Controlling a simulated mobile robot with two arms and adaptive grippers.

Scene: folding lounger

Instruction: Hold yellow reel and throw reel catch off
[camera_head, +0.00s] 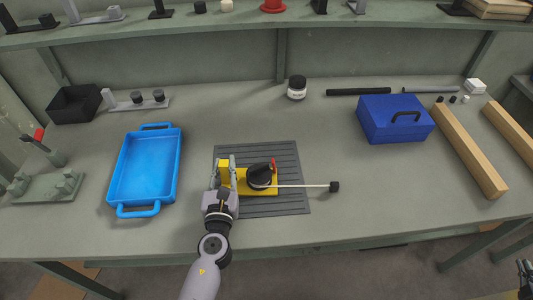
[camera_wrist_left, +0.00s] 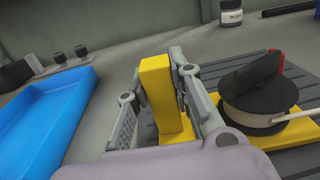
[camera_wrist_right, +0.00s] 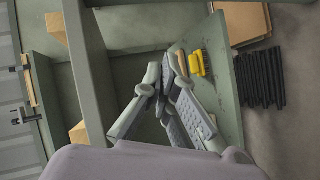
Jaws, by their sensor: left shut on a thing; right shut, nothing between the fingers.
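The yellow reel base (camera_head: 242,187) sits on the dark ribbed mat (camera_head: 285,165) in the middle of the bench. A black drum (camera_head: 259,177) stands on it, with a small red catch (camera_head: 274,165) beside the drum's top. A pale rod with a black end knob (camera_head: 334,187) reaches out to the right. My left gripper (camera_head: 226,170) is shut on the base's upright yellow block, which stands between the fingers in the left wrist view (camera_wrist_left: 158,95). My right gripper (camera_wrist_right: 168,85) is shut and empty, away from the bench top; only a bit of it shows at the head view's lower right corner.
A blue tray (camera_head: 145,168) lies left of the mat. A white jar (camera_head: 297,88) stands behind the mat.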

